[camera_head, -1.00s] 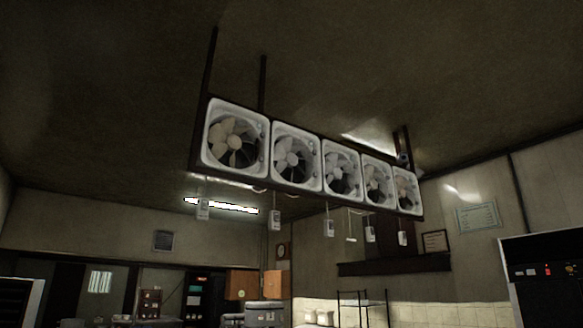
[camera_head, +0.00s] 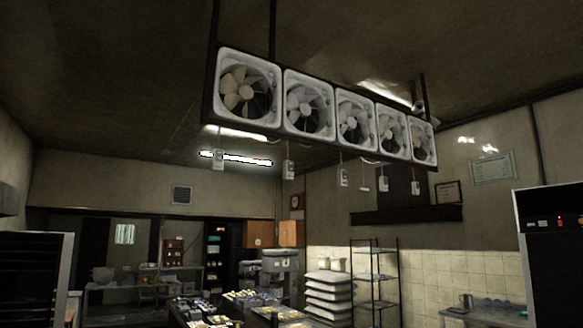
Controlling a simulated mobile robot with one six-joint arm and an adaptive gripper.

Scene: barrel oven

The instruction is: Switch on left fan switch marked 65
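A row of several white square fans (camera_head: 307,104) hangs from the ceiling on a dark frame. The leftmost fan (camera_head: 246,92) is the largest in view. Small pale switch boxes hang on cords below the fans. The leftmost switch box (camera_head: 218,162) hangs under the leftmost fan, in front of a bright ceiling light. Another switch box (camera_head: 289,169) hangs to its right, with more farther right. The markings on the boxes are too small to read, so I cannot tell which is marked 65. My gripper is not in view.
A long table (camera_head: 260,314) with trays of food stands at the bottom middle. A wire rack (camera_head: 375,275) and stacked white trays (camera_head: 328,292) stand right of it. Dark cabinets stand at the left (camera_head: 32,280) and right (camera_head: 555,260) edges.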

